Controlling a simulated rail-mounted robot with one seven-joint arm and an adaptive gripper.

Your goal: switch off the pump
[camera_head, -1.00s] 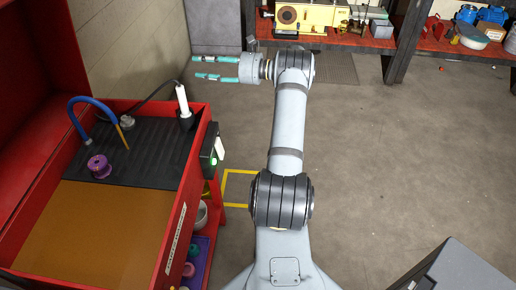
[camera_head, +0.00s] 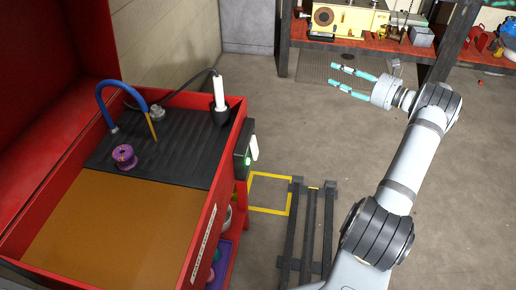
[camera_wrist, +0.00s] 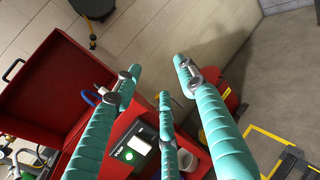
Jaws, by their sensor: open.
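A red parts-washer basin (camera_head: 210,225) with its lid raised stands at the left of the head view. On its right outer side is a dark switch box (camera_head: 241,152) with a lit green light (camera_head: 247,161) and a white flap or lever (camera_head: 254,147). In the wrist view the switch box (camera_wrist: 134,148) shows at lower centre, partly behind my fingers, its green light (camera_wrist: 129,155) lit. My gripper (camera_head: 334,75) has teal fingers, spread and empty. It is well to the right of and beyond the box, touching nothing. In the wrist view my fingers (camera_wrist: 160,74) are apart.
On the basin are a blue hose (camera_head: 118,92), a purple spool-like part (camera_head: 124,157) and a white-topped cylinder (camera_head: 219,95). A dark rack (camera_head: 310,230) stands on the floor near a yellow floor marking (camera_head: 270,176). Shelves (camera_head: 360,50) stand at the back. Open floor lies between.

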